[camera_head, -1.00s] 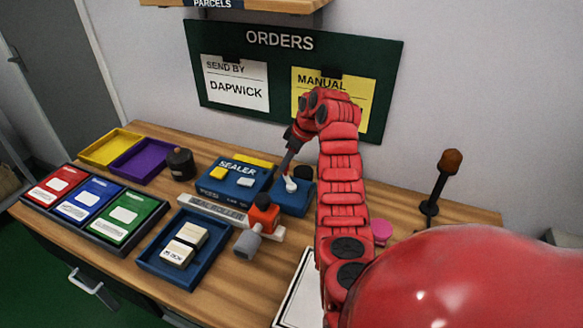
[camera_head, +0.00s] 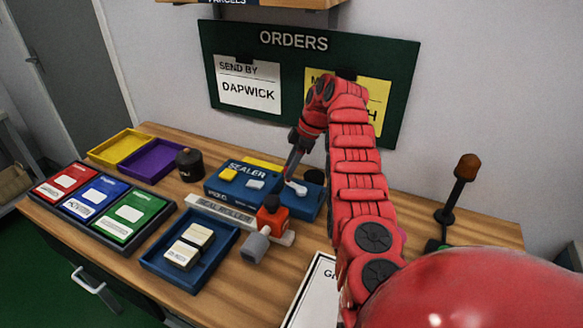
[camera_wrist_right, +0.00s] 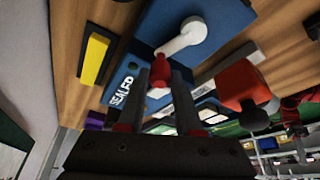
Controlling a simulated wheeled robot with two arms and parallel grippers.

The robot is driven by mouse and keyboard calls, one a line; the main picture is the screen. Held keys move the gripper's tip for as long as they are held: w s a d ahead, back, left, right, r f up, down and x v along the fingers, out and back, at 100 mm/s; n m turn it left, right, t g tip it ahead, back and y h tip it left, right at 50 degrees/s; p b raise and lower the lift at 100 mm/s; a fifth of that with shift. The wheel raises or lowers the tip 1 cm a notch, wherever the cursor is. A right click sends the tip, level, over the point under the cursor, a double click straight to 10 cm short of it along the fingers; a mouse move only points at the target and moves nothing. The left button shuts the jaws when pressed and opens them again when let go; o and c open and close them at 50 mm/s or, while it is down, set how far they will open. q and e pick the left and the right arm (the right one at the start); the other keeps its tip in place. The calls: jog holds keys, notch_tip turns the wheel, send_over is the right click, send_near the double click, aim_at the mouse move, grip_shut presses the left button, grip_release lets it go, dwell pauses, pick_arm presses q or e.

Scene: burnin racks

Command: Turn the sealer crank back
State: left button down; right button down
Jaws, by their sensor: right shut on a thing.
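The blue sealer (camera_head: 238,182) stands at the back of the bench, its name on top. Its white crank (camera_head: 297,188) sits on the blue block at its right; the crank arm (camera_wrist_right: 185,38) and its red knob (camera_wrist_right: 160,70) show closely in the right wrist view. My right gripper (camera_head: 290,174) reaches down to the crank from above. In the right wrist view my right gripper (camera_wrist_right: 168,80) has its two dark fingers shut on the red knob, partly hiding it. My left gripper is not in view.
A red-and-grey tool (camera_head: 270,220) lies in front of the sealer. A blue tray (camera_head: 160,258) with pale blocks, a dark round pot (camera_head: 189,165) and red, blue and green boxes are to the left. An orange-topped lamp (camera_head: 460,185) stands at the right.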

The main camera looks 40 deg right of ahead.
dwell(0.6)
jog(key=c, duration=0.6)
grip_release()
jog(key=shift+r, duration=0.3)
jog(key=p+v, duration=1.1)
jog(key=p, duration=0.2)
jog(key=shift+s+d+r+p, duration=0.15)
jog(key=shift+d+p, duration=0.05)
jog(key=shift+p, duration=0.15)
